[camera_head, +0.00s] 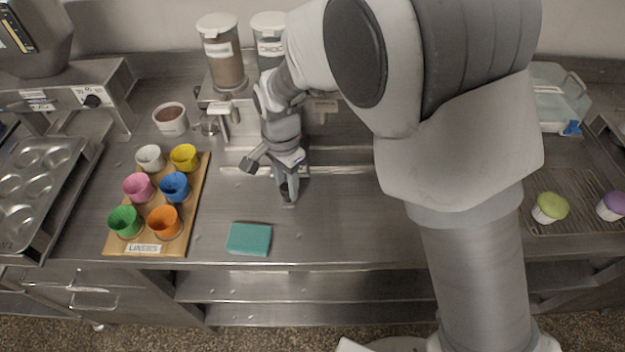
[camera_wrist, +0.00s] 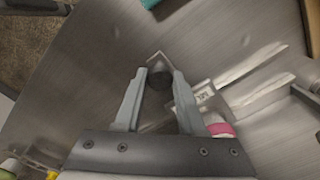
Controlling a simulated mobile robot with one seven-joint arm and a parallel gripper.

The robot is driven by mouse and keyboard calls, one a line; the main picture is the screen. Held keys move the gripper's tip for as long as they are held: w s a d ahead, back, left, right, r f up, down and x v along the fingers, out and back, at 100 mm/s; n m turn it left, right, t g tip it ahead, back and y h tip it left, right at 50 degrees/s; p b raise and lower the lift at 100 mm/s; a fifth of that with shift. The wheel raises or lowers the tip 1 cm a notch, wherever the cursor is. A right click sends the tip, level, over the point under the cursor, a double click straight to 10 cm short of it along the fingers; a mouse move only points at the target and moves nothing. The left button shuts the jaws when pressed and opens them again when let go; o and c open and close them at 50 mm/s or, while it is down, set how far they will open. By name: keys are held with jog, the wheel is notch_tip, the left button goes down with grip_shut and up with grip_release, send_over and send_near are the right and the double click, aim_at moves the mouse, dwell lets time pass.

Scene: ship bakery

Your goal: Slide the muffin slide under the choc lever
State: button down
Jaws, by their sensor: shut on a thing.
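My gripper (camera_head: 288,192) is low over the steel counter, right of the liner board. In the wrist view my gripper (camera_wrist: 156,80) is shut on a dark knob (camera_wrist: 160,88), which seems to belong to the muffin slide. A small metal plate with a partly readable label (camera_wrist: 204,94), seemingly part of the muffin slide, lies beside the right finger. The dispenser labelled CHOC (camera_head: 270,47) stands at the back, partly behind my arm. Its lever cannot be made out clearly. A white lever (camera_head: 224,116) shows below the left dispenser (camera_head: 222,55).
A wooden board (camera_head: 196,200) holds several coloured liners at left. A teal sponge (camera_head: 249,239) lies near the front edge. A muffin tin (camera_head: 35,190) is far left. Muffins (camera_head: 550,208) stand on a rack at right. The counter right of my gripper is mostly clear.

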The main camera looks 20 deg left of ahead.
jog(key=shift+s+a, duration=0.2)
jog(key=shift+a, duration=0.3)
jog(key=shift+s+a, duration=0.2)
jog(key=shift+a, duration=0.25)
jog(key=c, duration=0.5)
grip_release()
jog(key=shift+r, duration=0.1)
notch_tip(320, 180, up, 17)
jog(key=shift+r, duration=0.15)
jog(key=shift+d, duration=0.1)
